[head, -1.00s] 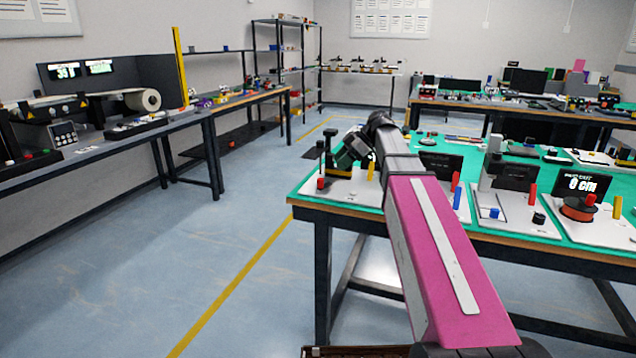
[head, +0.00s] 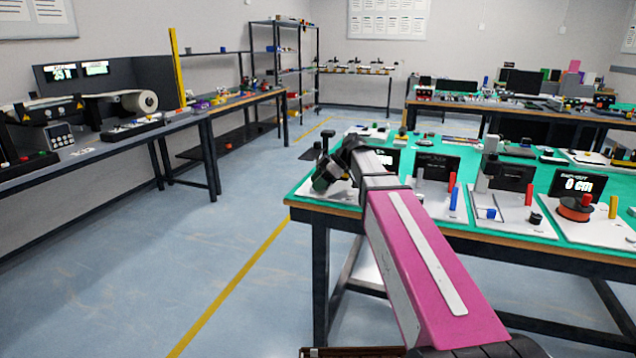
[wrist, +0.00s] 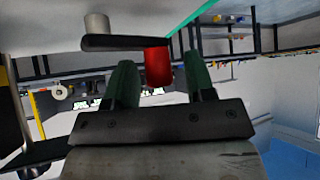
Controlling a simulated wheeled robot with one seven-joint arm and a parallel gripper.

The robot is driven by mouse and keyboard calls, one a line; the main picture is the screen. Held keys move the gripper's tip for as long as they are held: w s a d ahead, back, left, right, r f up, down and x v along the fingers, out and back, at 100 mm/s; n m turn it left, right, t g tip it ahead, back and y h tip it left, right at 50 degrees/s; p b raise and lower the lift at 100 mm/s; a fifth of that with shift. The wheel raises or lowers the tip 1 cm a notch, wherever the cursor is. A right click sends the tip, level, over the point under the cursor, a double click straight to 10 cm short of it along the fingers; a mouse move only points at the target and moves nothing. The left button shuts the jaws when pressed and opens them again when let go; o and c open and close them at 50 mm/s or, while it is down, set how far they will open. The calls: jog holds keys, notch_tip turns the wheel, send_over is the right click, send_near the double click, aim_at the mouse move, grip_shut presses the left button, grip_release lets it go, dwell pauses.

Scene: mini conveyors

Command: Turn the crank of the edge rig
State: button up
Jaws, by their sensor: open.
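The crank of the edge rig shows in the wrist view: a black crank arm (wrist: 122,42) on a grey shaft (wrist: 97,24), with a red handle (wrist: 158,68) at its end. My gripper (wrist: 160,72) is open, its two green fingers on either side of the red handle in the picture. A gap shows on both sides, so the fingers do not appear closed on it. In the head view my gripper (head: 325,178) is at the table's near left corner, over the rig's white base plate (head: 343,193). The crank handle is hidden there behind my gripper.
The green-topped table (head: 470,222) carries several other rigs to the right, including one with a red spool (head: 574,209) and a "0 cm" display. A grey bench (head: 100,145) stands along the left wall. The blue floor between them is clear.

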jog(key=c, duration=0.9)
jog(key=shift+m, duration=0.3)
jog(key=shift+w+a+m+t, duration=0.15)
jog(key=shift+a+m+t, duration=0.05)
jog(key=shift+m+t, duration=0.4)
jog(key=shift+w+a+m+t, duration=0.15)
jog(key=shift+m+t, duration=0.45)
jog(key=shift+w+a+m+t+h, duration=0.2)
jog(key=shift+w+m+t+h, duration=0.25)
jog(key=shift+m+t, duration=0.6)
jog(key=shift+w+a+m+t+h, duration=0.2)
jog(key=shift+w+m+t, duration=0.45)
jog(key=shift+m, duration=0.6)
jog(key=shift+s, duration=0.1)
jog(key=o, duration=0.9)
